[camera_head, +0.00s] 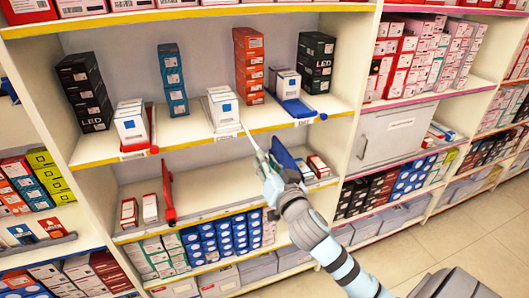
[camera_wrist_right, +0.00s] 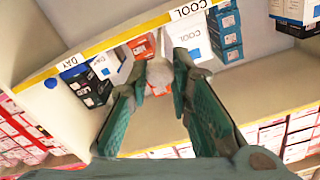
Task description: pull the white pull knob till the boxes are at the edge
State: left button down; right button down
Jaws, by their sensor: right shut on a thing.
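The white pull knob (camera_wrist_right: 158,74) is between the fingertips of my right gripper (camera_wrist_right: 157,82) in the wrist view. In the head view, my right gripper (camera_head: 262,158) is shut on it in front of the upper shelf. A thin white rod (camera_head: 247,134) runs from there back to a row of white boxes with blue squares (camera_head: 222,106). These boxes stand upright, their front close to the yellow shelf edge; any small gap is hard to tell. They also show in the wrist view (camera_wrist_right: 190,36). My left gripper is not in view.
A red pusher knob (camera_head: 154,149) with white boxes (camera_head: 131,124) is to the left. A blue knob (camera_head: 323,116) with boxes (camera_head: 287,84) is to the right. The lower shelf (camera_head: 205,185) holds red and blue pushers. Open floor (camera_head: 470,245) lies at right.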

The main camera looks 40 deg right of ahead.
jog(key=shift+w+d+f, duration=0.1)
jog(key=shift+w+d, duration=0.05)
jog(key=shift+w, duration=0.25)
jog(key=c, duration=1.7)
grip_release()
jog(key=shift+s, duration=0.1)
jog(key=shift+o, duration=1.3)
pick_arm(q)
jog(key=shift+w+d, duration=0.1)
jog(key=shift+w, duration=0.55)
pick_arm(e)
jog(key=v, duration=0.8)
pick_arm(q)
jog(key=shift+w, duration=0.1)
pick_arm(e)
jog(key=shift+w, duration=0.2)
